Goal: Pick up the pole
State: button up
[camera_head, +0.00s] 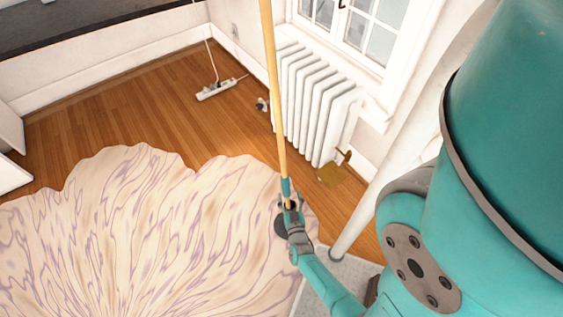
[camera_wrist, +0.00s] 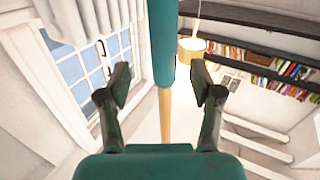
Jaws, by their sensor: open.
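The pole (camera_head: 275,95) is long and pale wooden with a teal section at its lower end. In the head view it stands nearly upright, from the top edge down to my gripper (camera_head: 289,204). In the wrist view my gripper (camera_wrist: 161,83) is open. The pole's teal section (camera_wrist: 164,40) and wooden shaft (camera_wrist: 165,118) appear between the two fingers, with a gap on each side. I cannot tell how deep between the fingers it sits. The pole's lowest end is hidden by my gripper in the head view.
A wavy-patterned rug (camera_head: 130,235) covers the floor at left. A white radiator (camera_head: 312,100) stands under the window behind the pole. A white power strip (camera_head: 221,90) lies on the wooden floor. A slanted white pipe (camera_head: 385,175) is right of my gripper.

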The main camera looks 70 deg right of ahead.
aim_at(286, 186)
jog(key=shift+x, duration=3.3)
jog(key=shift+w+a, duration=0.1)
jog(key=shift+w, duration=0.05)
jog(key=shift+c, duration=0.2)
grip_shut()
